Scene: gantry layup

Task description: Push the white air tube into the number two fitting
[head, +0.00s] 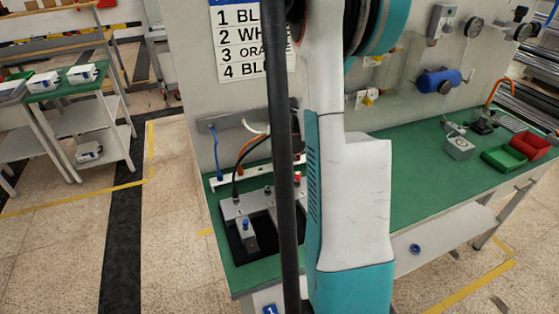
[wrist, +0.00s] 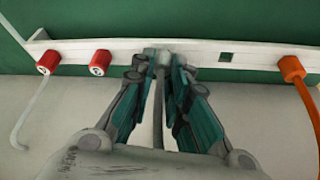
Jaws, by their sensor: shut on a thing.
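My gripper (wrist: 165,62) is shut on a pale tube (wrist: 158,108), greyish in the shade, which I take to be the white air tube. The tube runs back between the fingers. Its tip is at or very close to the white rail (wrist: 260,52); the fingers hide whether it is inside a fitting. No number shows clearly on the fittings, so I cannot tell which one faces the tube. In the head view a white tube (head: 255,128) loops out from the wall panel, and my arm hides my gripper.
Left of my fingers in the wrist view are two red fittings (wrist: 100,62) and a thin pale hooked line (wrist: 32,112). On the right, a dark square hole (wrist: 225,57) and an orange tube (wrist: 292,72) on the rail. A dark fixture (head: 242,248) sits on the green bench (head: 420,160).

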